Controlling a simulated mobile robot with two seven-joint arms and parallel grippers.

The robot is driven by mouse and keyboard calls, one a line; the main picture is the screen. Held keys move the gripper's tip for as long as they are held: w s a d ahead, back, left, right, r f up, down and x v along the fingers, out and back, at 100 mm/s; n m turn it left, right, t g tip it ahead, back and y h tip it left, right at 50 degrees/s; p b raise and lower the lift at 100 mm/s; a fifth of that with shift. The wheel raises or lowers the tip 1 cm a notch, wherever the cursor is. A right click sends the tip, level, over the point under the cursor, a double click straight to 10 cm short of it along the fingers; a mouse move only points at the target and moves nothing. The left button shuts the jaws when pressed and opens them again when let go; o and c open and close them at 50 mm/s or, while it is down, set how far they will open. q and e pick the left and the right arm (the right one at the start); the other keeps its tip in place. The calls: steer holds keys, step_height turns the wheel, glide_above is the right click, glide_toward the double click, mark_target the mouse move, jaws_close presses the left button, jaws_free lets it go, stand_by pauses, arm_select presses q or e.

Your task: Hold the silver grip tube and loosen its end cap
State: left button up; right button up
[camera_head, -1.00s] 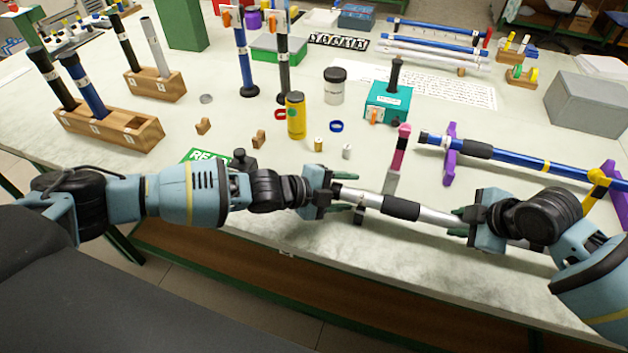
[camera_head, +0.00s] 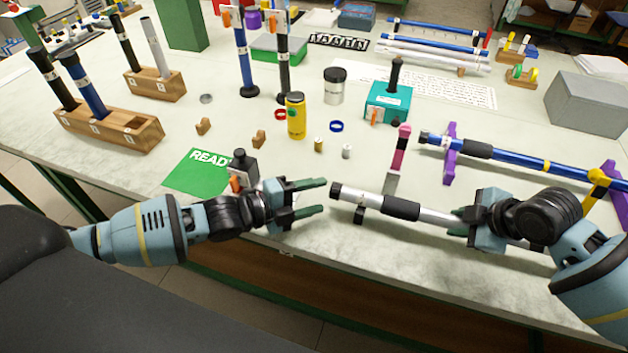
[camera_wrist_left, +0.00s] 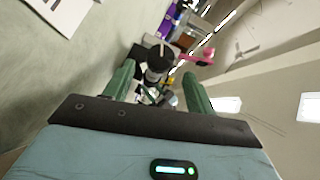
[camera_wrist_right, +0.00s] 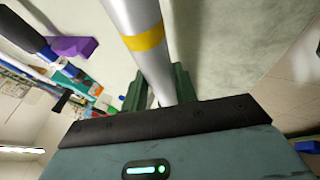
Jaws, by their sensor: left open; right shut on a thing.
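The silver grip tube (camera_head: 436,215) lies roughly level near the front edge of the table, with a black grip band in its middle. Its black end cap (camera_head: 336,191) sits on its left end. My right gripper (camera_head: 462,222) is shut on the tube right of the band; the right wrist view shows the silver tube (camera_wrist_right: 135,25) with a yellow ring between the fingers. My left gripper (camera_head: 325,196) is open and empty, its fingertips just left of the cap. In the left wrist view the cap (camera_wrist_left: 158,60) shows end-on between the open fingers.
A pink-topped post (camera_head: 399,150) stands behind the tube. A blue tube (camera_head: 520,160) rests on purple stands (camera_head: 449,155) at the right. A yellow canister (camera_head: 296,116) stands farther back.

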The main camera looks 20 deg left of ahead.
arm_select(q)
steer(key=v, duration=0.4)
steer(key=shift+s+a, duration=0.15)
steer(key=shift+s, duration=0.1)
steer(key=s+d+f+n, duration=0.45)
steer(key=s+d, duration=0.35)
steer(key=s, duration=0.2)
steer(key=s+a+f+n+y, duration=0.1)
steer(key=s+f+n+y, duration=0.2)
steer(key=s+f+n, duration=0.2)
steer(key=s+a+f+n+g+y, duration=0.1)
steer(key=s+a+f+n+y, duration=0.1)
steer(key=s+f+n, duration=0.4)
steer(key=shift+a+f+n+y, duration=0.2)
steer(key=shift+f+n+y, duration=0.2)
steer(key=shift+n, duration=0.35)
